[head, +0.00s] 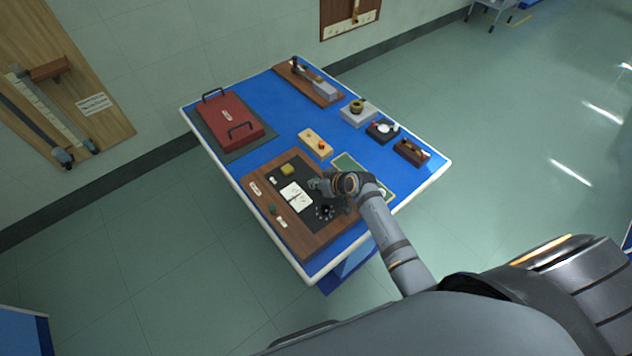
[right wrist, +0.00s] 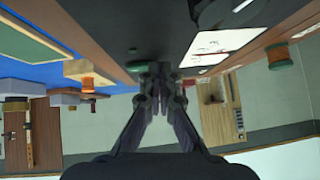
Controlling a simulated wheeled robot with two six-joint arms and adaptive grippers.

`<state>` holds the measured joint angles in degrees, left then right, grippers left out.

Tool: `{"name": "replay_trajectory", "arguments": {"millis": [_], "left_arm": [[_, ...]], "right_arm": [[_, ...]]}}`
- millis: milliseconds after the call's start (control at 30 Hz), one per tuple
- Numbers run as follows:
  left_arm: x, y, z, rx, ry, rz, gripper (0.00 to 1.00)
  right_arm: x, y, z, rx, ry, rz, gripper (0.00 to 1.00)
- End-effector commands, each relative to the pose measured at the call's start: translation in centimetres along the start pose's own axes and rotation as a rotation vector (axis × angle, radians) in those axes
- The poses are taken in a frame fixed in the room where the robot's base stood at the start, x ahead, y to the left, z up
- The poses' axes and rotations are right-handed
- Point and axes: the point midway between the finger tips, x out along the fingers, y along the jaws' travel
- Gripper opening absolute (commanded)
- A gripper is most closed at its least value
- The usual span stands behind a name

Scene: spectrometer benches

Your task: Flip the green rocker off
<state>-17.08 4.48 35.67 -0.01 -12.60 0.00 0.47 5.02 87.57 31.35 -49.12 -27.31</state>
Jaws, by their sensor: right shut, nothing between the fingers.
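My right gripper (head: 318,186) is shut and empty, low over the dark panel on the brown board (head: 319,242), beside the white meter face (head: 296,196). In the right wrist view its closed fingertips (right wrist: 156,72) point along the panel, with the meter face (right wrist: 222,44) to their right. A small green piece (right wrist: 132,78) shows just left of the fingertips; I cannot tell whether they touch. A dark green piece (head: 272,209) stands on the board's left part and shows in the wrist view (right wrist: 282,58). I cannot tell which is the rocker, or its tilt. My left gripper is not in view.
A yellowish block (head: 287,169) and a dark dial (head: 325,212) flank the meter. A tan block with an orange knob (head: 315,143) stands behind the board. A red case (head: 222,121) lies at the table's left; several small devices stand at the back right.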

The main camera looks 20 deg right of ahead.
Motion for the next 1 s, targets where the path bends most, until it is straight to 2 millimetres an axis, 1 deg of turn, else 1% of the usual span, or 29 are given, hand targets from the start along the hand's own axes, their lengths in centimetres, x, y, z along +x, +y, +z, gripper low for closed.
{"name": "replay_trajectory", "arguments": {"millis": [267,667,933,1000], "left_arm": [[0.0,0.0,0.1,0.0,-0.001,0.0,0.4],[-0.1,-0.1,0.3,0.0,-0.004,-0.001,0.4],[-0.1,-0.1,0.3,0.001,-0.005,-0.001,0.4],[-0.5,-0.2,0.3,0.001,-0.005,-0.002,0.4]], "right_arm": [[0.1,0.0,0.1,0.002,-0.001,-0.001,0.0],[-0.4,1.4,-0.3,0.002,-0.002,-0.001,0.0],[-0.5,1.3,-0.4,0.003,-0.001,-0.001,0.0],[-0.7,1.3,-0.8,0.003,-0.001,-0.001,0.0]]}}
